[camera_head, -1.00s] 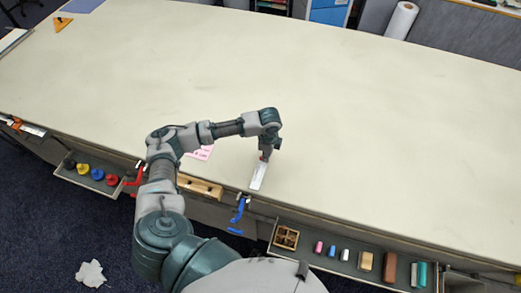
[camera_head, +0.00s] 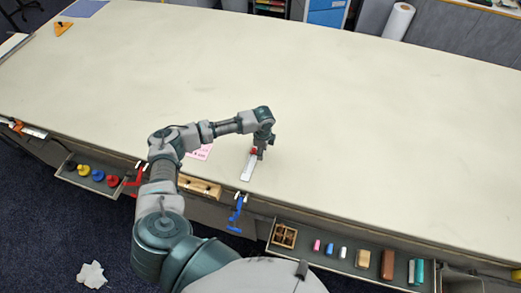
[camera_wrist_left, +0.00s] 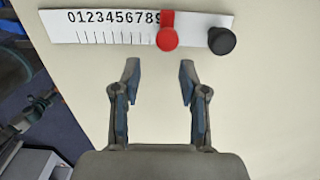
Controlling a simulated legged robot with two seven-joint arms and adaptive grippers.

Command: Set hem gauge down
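The hem gauge (camera_head: 247,169) is a white ruler strip with a red slider, lying on the cloth table (camera_head: 350,130) near its front edge. In the left wrist view the gauge (camera_wrist_left: 110,28) lies across the top, with black numerals, the red slider and a black knob. My left gripper (camera_head: 259,153) is over the slider end of the gauge. In the wrist view its two fingers (camera_wrist_left: 159,74) are spread with only table between them, and the gauge is beyond the fingertips. My right gripper is not in view.
A pink card (camera_head: 199,152) lies left of the gauge by the edge. A blue clamp (camera_head: 238,213) and a red clamp (camera_head: 136,178) hang on the front edge. Open trays hold spools and small blocks.

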